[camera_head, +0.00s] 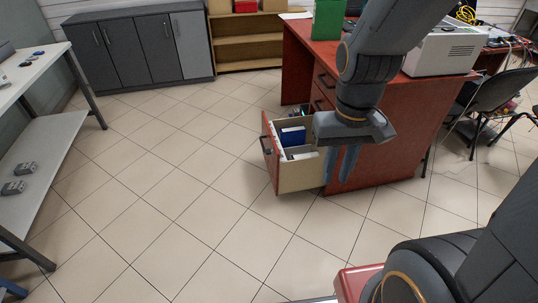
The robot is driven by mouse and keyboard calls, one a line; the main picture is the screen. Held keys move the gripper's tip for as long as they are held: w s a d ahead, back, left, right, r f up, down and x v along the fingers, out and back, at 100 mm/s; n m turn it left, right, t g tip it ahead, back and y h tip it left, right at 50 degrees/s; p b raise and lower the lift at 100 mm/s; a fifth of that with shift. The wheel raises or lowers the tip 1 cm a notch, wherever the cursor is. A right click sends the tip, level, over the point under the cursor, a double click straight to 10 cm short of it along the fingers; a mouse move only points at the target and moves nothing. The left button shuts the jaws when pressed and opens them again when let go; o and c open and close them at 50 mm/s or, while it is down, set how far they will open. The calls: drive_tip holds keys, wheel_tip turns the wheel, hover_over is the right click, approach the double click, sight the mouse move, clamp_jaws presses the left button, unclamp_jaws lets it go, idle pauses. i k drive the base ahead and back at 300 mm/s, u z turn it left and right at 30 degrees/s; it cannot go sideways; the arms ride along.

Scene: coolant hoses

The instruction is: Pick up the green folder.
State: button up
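A green folder-like object (327,19) stands upright on the red desk (300,62), near its back left. Its top is cut off by the picture edge, and my arm passes close by its right side. My gripper (340,178) points down beside the open drawer (298,178), well below and in front of the green object. Its two blue fingers show side by side with nothing visible between them. I cannot tell how far apart they are from this angle. No green folder shows in the visible part of the drawer.
The open drawer holds a blue folder (293,136) and white items; my gripper hides part of it. A white printer (446,50) stands on the desk. A black chair (498,92) is at right. The tiled floor (150,210) is clear at left, up to a shelf table (38,165).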

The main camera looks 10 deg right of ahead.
sight(328, 17)
drive_tip(key=u, duration=0.8)
drive_tip(key=i, duration=5.2)
drive_tip(key=z, duration=2.15)
drive_tip(key=i, duration=1.3)
